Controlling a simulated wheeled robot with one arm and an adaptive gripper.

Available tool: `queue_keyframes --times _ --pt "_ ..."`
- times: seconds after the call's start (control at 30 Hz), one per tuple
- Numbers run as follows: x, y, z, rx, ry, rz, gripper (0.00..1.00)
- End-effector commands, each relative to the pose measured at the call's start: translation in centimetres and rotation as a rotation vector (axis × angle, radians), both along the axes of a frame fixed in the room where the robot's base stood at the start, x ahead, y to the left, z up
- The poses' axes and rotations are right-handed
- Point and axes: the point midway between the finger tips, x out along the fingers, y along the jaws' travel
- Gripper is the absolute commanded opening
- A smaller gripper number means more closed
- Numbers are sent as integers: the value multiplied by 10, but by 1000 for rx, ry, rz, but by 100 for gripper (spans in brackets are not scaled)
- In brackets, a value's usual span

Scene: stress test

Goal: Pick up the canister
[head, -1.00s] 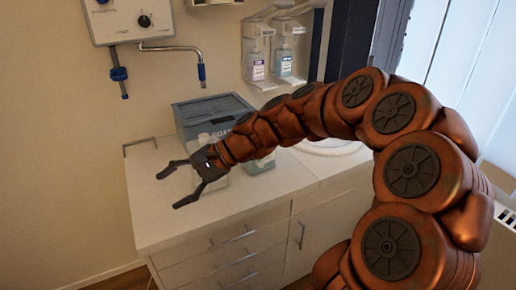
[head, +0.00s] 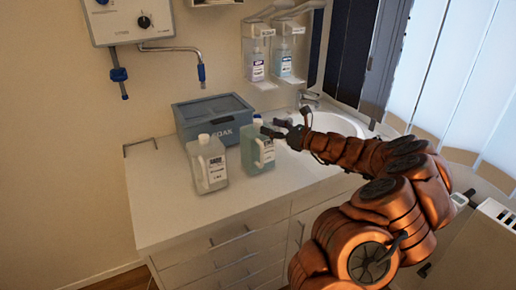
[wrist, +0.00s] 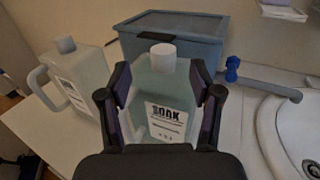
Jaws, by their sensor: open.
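Two canisters stand upright on the white counter. The right one is a teal canister (head: 259,155) with a white cap and a label. In the wrist view this teal canister (wrist: 150,88) is straight ahead, its label reading "SOAK". The left one is a pale canister (head: 209,165) with a handle, also at the left of the wrist view (wrist: 84,78). My gripper (head: 273,127) is open at the upper right of the teal canister. In the wrist view its fingers (wrist: 160,72) appear on either side of the teal canister. I cannot tell whether they touch it.
A blue-grey lidded box (head: 214,115) stands right behind the canisters. A sink (head: 338,124) with a tap (head: 308,97) is to the right. Dispenser bottles (head: 257,66) hang on the wall. The counter's front left (head: 160,205) is clear.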

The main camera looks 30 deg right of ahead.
Motion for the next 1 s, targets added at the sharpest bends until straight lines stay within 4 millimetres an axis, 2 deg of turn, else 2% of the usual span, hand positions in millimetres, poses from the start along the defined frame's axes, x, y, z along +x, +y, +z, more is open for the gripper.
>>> queue_keyframes --times 0.27,0.6,0.97,1.0 --pt "20 7 1 -4 1 3 64" --pt "57 17 -2 -3 1 3 64" --pt "62 19 -2 -4 -1 2 64" --pt "62 19 -2 -4 -1 2 60"
